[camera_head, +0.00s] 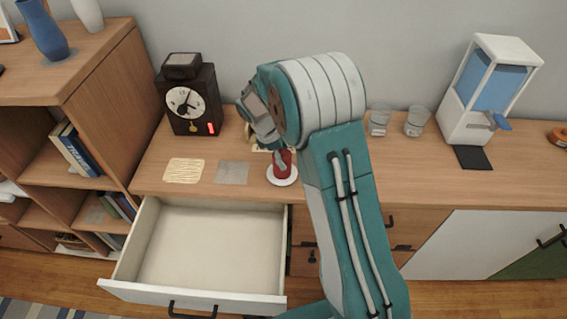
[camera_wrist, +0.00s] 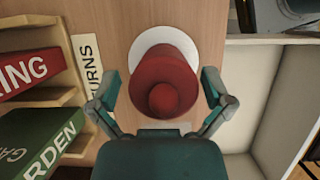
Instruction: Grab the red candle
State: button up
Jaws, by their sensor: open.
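The red candle (camera_head: 281,163) stands on a small white plate (camera_head: 283,179) near the front edge of the wooden counter. In the wrist view the candle (camera_wrist: 163,82) is seen from above, with the plate's white rim (camera_wrist: 150,36) behind it. My gripper (camera_wrist: 161,92) is open, with one finger on each side of the candle. In the head view my arm's wrist hangs just above and behind the candle and hides part of the area there.
An open, empty drawer (camera_head: 207,250) juts out below the counter. A dark clock (camera_head: 190,97), two glasses (camera_head: 378,120) and a water dispenser (camera_head: 487,90) stand on the counter. Books (camera_wrist: 40,135) on a wooden rack sit left of my gripper in the wrist view.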

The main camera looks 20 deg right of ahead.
jog(key=shift+a, duration=0.4)
jog(key=c, duration=1.1)
jog(key=shift+a, duration=0.15)
jog(key=shift+c, duration=0.4)
jog(key=shift+d, duration=0.2)
